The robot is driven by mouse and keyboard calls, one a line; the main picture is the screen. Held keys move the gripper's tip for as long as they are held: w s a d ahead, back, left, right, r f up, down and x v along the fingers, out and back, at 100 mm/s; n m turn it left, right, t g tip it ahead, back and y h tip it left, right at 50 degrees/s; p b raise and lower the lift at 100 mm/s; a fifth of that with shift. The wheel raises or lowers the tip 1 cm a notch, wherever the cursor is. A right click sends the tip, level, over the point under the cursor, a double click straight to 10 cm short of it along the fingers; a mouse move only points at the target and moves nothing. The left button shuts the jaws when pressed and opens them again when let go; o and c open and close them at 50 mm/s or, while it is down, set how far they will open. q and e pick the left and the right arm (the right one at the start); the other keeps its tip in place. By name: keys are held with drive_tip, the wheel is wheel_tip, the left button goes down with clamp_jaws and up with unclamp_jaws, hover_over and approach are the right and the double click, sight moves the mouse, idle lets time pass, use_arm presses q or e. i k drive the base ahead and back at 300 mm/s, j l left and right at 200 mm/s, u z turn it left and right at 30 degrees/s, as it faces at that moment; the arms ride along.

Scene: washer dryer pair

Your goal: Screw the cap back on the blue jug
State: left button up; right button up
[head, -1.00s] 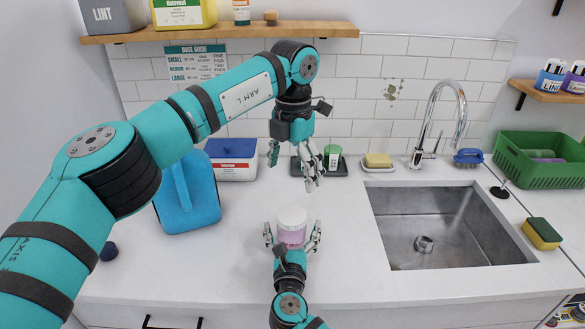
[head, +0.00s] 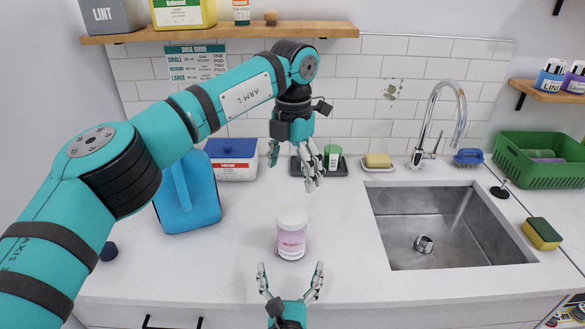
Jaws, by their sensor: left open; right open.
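The blue jug (head: 190,205) stands upright on the left of the counter. My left arm passes in front of its top, so its mouth is hidden. A small dark blue round piece, which looks like the cap (head: 109,251), lies on the counter at far left, beside my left arm. My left gripper (head: 296,168) is open and empty above the back of the counter, right of the jug. My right gripper (head: 291,272) is open and empty at the front, just short of a white jar with a pink label (head: 291,236).
A white box with a blue lid (head: 233,163) stands behind the jug. A dark tray (head: 341,171) with a green-and-white container (head: 332,154) is at the back. The sink (head: 450,215) and tall faucet (head: 440,115) are at right. Counter between jug and jar is clear.

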sight(188, 199)
drive_tip(key=k, duration=1)
